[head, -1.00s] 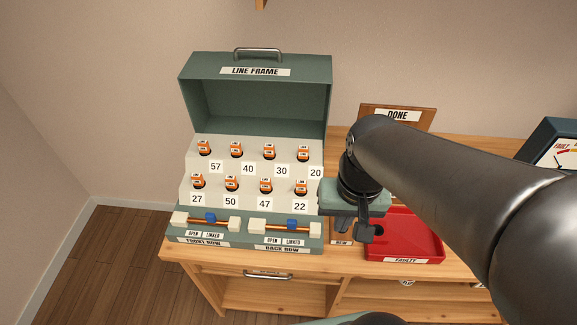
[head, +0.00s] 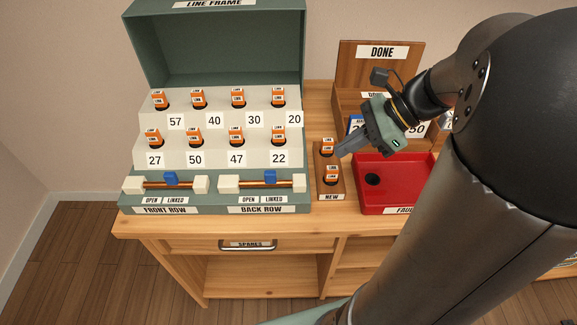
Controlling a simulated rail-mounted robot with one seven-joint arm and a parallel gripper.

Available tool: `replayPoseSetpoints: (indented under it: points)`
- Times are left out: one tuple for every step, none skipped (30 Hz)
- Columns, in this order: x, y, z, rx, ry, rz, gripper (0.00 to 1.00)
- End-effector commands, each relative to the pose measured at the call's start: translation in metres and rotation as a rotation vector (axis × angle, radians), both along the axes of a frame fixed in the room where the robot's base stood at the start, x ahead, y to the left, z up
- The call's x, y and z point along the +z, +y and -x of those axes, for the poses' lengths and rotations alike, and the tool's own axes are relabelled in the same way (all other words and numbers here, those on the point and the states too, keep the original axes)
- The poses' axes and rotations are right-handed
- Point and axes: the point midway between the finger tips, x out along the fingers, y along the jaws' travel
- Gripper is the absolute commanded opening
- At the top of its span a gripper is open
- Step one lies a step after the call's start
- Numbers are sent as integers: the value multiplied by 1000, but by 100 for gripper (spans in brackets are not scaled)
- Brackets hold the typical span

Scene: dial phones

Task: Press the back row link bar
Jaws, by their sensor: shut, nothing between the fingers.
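The back row link bar (head: 262,184) is a copper rod between two cream end blocks on the front ledge of the green line frame (head: 216,201), above the BACK ROW label. A blue piece (head: 271,178) sits on it, above the word LINKED. A similar front row bar (head: 165,184) with its own blue piece (head: 170,177) lies to its left. My gripper (head: 342,152) is shut and empty, to the right of the frame. It points left and down near the NEW block; whether it touches the block cannot be told.
Orange plugs stand in two stepped rows above the bars, with number cards. The NEW block (head: 331,193) holds two orange plugs. A red FAULTY tray (head: 397,205) and a wooden DONE box (head: 381,70) are at right. My arm covers the right side.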

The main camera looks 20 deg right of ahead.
Motion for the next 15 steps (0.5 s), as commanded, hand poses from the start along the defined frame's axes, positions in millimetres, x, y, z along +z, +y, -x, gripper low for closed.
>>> replayPoseSetpoints:
  points:
    - [0,0,0,1,0,1,0]
    - [0,0,0,1,0,1,0]
    - [0,1,0,2,0,1,0]
    - [-1,1,0,2,0,1,0]
    - [-2,2,0,3,0,1,0]
    - [-4,4,-1,3,0,1,0]
    - [-6,6,-1,4,1,1,0]
    - [-8,8,-1,4,2,1,0]
    - [-12,12,-2,6,2,1,0]
    - [-16,15,-3,6,2,2,0]
    - [-20,19,-3,6,3,0,0]
    - [-26,24,-5,5,2,0,0]
    - [-30,29,-6,6,2,0,0]
    - [-35,34,-7,7,3,0,0]
    - [-42,40,-8,6,4,0,0]
